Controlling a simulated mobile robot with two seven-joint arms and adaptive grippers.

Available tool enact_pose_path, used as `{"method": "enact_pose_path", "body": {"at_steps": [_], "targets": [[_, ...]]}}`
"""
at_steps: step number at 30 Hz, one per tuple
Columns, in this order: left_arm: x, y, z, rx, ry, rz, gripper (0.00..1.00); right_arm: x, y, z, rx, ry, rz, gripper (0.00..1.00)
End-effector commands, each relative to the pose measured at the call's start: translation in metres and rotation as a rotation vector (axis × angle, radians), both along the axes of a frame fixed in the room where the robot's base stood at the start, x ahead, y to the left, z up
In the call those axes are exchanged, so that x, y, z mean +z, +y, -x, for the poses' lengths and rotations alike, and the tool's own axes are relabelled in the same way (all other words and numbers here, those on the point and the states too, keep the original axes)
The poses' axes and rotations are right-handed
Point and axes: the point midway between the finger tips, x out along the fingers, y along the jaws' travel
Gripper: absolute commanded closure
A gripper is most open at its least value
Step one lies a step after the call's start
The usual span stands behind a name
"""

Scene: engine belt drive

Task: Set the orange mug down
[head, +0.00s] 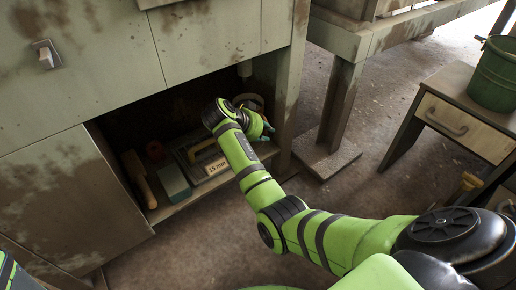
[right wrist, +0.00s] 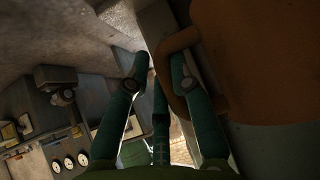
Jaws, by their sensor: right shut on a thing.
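The orange mug (right wrist: 250,55) fills the upper right of the right wrist view, large, dark and close. Its handle (right wrist: 168,80) curves out to the left between my teal fingers. My right gripper (right wrist: 158,72) is shut on this handle. In the head view my right gripper (head: 262,127) is at the right side of the open cabinet shelf (head: 182,207), partly hidden by my own wrist. I cannot make out the mug clearly there. Whether the mug's base touches a surface is hidden. My left gripper is not in view.
A wooden-handled tool (head: 138,177), a pale block (head: 173,182), a small red object (head: 155,151) and a grey case (head: 212,168) with a label crowd the shelf. A cabinet post stands right of my gripper. A green bucket (head: 494,75) sits on a drawer table (head: 460,128).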

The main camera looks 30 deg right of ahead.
Motion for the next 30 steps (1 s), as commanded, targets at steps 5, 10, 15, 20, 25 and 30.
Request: {"method": "enact_pose_path", "body": {"at_steps": [5, 10, 15, 20, 25, 30], "targets": [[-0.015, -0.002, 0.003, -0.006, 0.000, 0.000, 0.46, -0.025, -0.001, -0.001, 0.002, -0.003, 0.002, 1.00], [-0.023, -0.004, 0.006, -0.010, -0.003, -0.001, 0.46, -0.042, -0.001, 0.000, 0.002, -0.003, 0.002, 1.00], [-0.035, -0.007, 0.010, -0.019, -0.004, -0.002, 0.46, -0.064, -0.001, 0.000, 0.002, -0.001, 0.002, 1.00], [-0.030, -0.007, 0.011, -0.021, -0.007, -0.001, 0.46, -0.061, -0.001, 0.000, 0.003, -0.002, 0.002, 1.00], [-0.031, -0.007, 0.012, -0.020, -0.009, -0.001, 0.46, -0.063, -0.001, 0.000, 0.003, -0.002, 0.001, 1.00], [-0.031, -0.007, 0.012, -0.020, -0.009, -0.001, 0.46, -0.064, -0.001, 0.000, 0.003, 0.000, 0.000, 0.54]]}}
